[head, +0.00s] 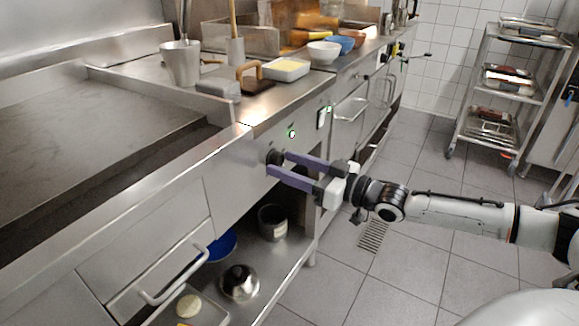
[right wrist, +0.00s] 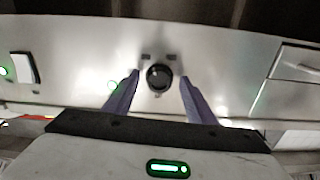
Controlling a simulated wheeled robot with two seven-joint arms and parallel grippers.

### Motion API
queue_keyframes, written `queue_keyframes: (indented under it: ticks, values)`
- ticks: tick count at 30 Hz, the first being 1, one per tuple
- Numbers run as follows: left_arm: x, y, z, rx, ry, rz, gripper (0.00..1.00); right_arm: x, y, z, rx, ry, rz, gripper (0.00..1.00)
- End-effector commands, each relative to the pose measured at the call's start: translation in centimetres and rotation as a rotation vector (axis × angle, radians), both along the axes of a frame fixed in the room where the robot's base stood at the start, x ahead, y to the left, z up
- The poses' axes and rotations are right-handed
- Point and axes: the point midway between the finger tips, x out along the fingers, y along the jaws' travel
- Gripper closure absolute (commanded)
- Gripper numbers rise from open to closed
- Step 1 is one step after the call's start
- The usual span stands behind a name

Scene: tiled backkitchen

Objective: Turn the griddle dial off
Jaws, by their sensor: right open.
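The black griddle dial (head: 275,157) sits on the steel front panel, below the right end of the griddle (head: 100,135). In the right wrist view the round dial (right wrist: 159,76) lies between the fingertips, with a gap on each side. My right gripper (head: 279,163) is open, its purple fingers reaching to the panel around the dial; it also shows in the right wrist view (right wrist: 159,78). I cannot tell the dial's setting from its dark face. A green light (head: 292,133) glows on the panel above and right of the dial. My left gripper is not in view.
A drawer handle (head: 175,275) juts out left of the dial. A wheeled rack (head: 500,85) stands at the back right. The tiled floor (head: 400,270) between is clear.

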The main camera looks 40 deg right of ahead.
Motion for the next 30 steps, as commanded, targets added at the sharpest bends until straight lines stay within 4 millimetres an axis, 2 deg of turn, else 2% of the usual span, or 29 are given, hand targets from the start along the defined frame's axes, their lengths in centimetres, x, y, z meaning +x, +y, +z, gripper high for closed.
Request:
queue_keyframes:
  ticks: [4, 9, 12, 22, 30]
  values:
    - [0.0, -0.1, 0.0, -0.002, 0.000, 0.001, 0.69, 0.0, 0.0, 0.0, 0.000, 0.000, 0.000, 0.49]
    - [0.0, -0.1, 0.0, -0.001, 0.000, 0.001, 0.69, 0.0, 0.0, 0.0, 0.000, 0.000, 0.000, 0.78]
    - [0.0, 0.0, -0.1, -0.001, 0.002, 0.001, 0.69, 0.0, 0.0, 0.0, 0.000, 0.000, 0.000, 0.90]
    - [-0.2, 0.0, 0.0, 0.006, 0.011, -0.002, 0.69, 0.0, 0.0, 0.2, -0.046, -0.020, 0.000, 0.90]
    - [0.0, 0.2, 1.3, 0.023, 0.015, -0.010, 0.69, 0.0, -0.1, 0.5, -0.206, -0.089, -0.001, 0.90]
